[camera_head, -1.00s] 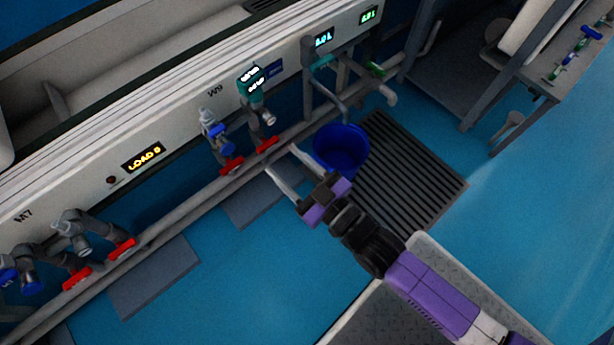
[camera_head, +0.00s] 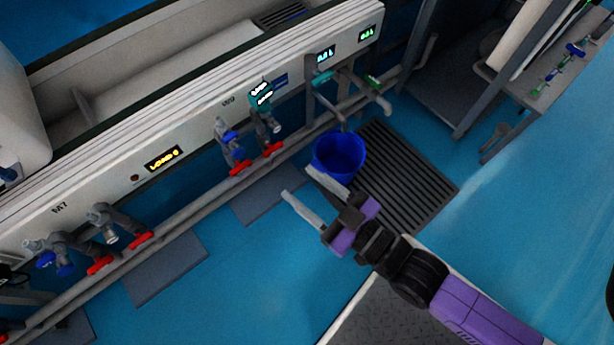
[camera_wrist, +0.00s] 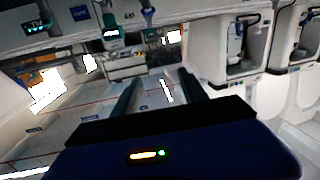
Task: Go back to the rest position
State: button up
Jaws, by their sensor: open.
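My gripper (camera_head: 306,187) is open and empty, with its two pale fingers spread apart in the head view. It hangs over the blue floor, in front of the test bench's pipes and valves, and the fingers point toward the upper left. One finger overlaps the near rim of the blue bucket (camera_head: 339,150) in the picture; I cannot tell the distance between them. In the wrist view, the two dark fingers (camera_wrist: 160,95) stand apart with nothing between them.
The white bench (camera_head: 215,125) with displays runs diagonally across the left and top. Red-handled valves (camera_head: 240,168) and a long pipe (camera_head: 190,207) line its front. A dark floor grate (camera_head: 405,175) lies beside the bucket. A side table (camera_head: 545,85) stands at upper right. Blue floor is clear at right.

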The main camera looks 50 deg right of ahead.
jog(key=shift+s+a+r, duration=0.15)
jog(key=shift+s+r, duration=0.25)
jog(key=shift+r, duration=0.1)
dwell(0.3)
jog(key=s+r+g, duration=0.3)
jog(key=s+r, duration=0.1)
jog(key=s, duration=0.9)
notch_tip(320, 180, up, 20)
jog(key=p, duration=2)
jog(key=shift+f+m, duration=0.2)
jog(key=shift+m, duration=0.1)
